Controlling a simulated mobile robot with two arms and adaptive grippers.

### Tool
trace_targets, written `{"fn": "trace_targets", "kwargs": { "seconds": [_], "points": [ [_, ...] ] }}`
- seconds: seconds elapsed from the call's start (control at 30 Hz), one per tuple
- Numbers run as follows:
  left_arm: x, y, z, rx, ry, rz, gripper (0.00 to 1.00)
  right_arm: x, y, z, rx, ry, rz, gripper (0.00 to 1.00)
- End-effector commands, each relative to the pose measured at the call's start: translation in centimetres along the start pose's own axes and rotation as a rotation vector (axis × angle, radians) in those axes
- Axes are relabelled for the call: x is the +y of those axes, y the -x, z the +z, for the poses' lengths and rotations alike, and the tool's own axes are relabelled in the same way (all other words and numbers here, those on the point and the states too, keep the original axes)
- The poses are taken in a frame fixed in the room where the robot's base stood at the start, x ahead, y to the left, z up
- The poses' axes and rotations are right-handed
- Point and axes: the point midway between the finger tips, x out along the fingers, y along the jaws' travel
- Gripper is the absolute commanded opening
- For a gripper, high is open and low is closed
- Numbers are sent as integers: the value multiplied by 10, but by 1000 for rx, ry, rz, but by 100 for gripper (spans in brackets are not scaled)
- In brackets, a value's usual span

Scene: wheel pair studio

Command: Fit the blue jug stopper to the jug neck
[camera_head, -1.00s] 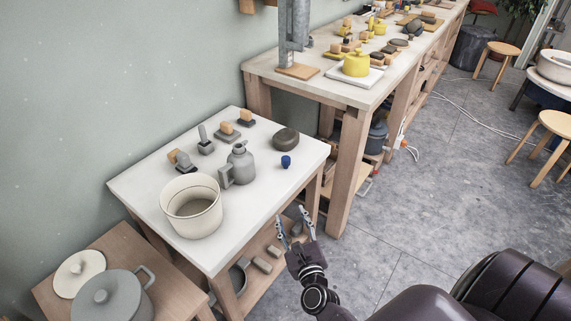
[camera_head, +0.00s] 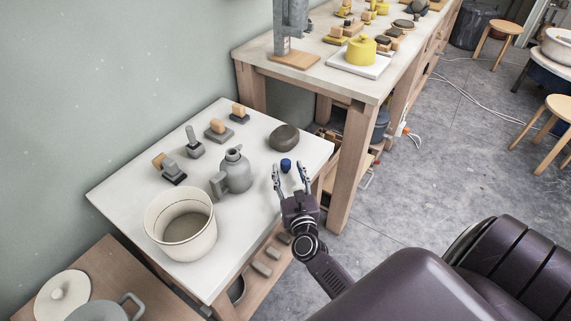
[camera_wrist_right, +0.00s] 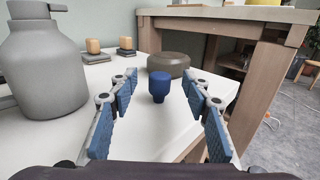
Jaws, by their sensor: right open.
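The blue jug stopper (camera_head: 286,165) stands upright on the white table, near its right edge. In the right wrist view the stopper (camera_wrist_right: 159,86) sits ahead, between the lines of the two fingers and touching neither. The grey jug (camera_head: 236,172) stands on the table to the left of the stopper, its neck at the top; the jug (camera_wrist_right: 42,66) also fills the left of the wrist view. My right gripper (camera_head: 291,177) is open and empty, just in front of the stopper. My left gripper does not show.
A cream pot (camera_head: 181,222) stands at the table's front left. A dark round stone-like object (camera_head: 284,138) lies behind the stopper. Several small blocks and tools line the back, including a wood-topped block (camera_head: 218,130). A taller workbench (camera_head: 340,80) stands beyond the table.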

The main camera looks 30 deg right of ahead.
Motion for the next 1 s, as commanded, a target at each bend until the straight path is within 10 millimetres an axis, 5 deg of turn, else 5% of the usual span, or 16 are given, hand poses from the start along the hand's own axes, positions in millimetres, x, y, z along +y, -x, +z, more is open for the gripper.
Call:
{"fn": "trace_targets", "kwargs": {
  "seconds": [0.23, 0.53, 0.9, 1.0],
  "points": [
    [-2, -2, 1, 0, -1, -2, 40, 0, -35, 0, -2, 1, -1, 44],
    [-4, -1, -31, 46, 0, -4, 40, 0, -38, -1, 0, 1, -1, 43],
    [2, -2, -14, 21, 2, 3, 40, 0, -38, -1, 0, 1, -1, 2],
    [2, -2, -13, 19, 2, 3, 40, 0, -38, 0, -1, 1, -1, 0]
  ]
}}
